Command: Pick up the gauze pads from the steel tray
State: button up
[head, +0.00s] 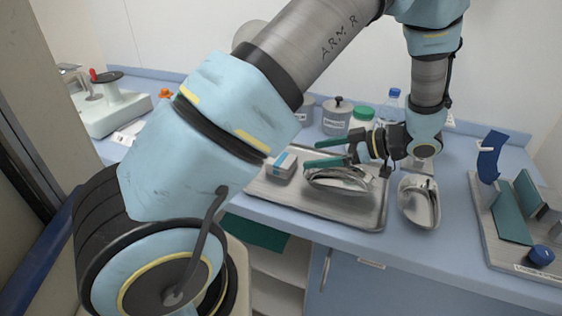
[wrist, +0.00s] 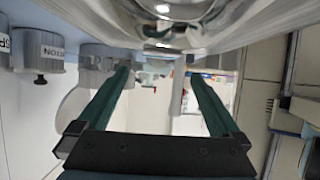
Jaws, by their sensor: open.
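The steel tray (head: 358,218) lies on the blue counter. A small white and teal pack (head: 284,163), which looks like the gauze pads, lies at the tray's left part. A steel kidney dish (head: 340,180) sits in the tray right of the pack. My gripper (head: 312,154) is open, its green fingers pointing left above the kidney dish, to the right of the pack and apart from it. In the wrist view, the gripper (wrist: 158,74) shows nothing held between its fingers. Shiny steel fills the top of that view, and I cannot make out the pack there.
A second kidney dish (head: 420,200) stands right of the tray. Lidded metal canisters (head: 337,117), a green-lidded jar (head: 362,116) and a blue-capped bottle (head: 391,103) stand behind. A rack with teal panels (head: 511,212) is at the right. My arm hides part of the counter's left side.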

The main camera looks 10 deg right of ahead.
aim_at(284, 160)
jog(key=p+x, duration=0.1)
jog(key=x, duration=0.3)
jog(key=shift+w+a, duration=0.1)
jog(key=shift+a, duration=0.15)
jog(key=p+x, duration=0.3)
jog(key=x, duration=0.1)
jog(key=shift+a+f, duration=0.2)
jog(key=shift+a, duration=0.15)
jog(key=shift+w+a+f, duration=0.15)
jog(key=shift+f, duration=0.05)
jog(key=shift+c, duration=0.4)
jog(key=c, duration=1)
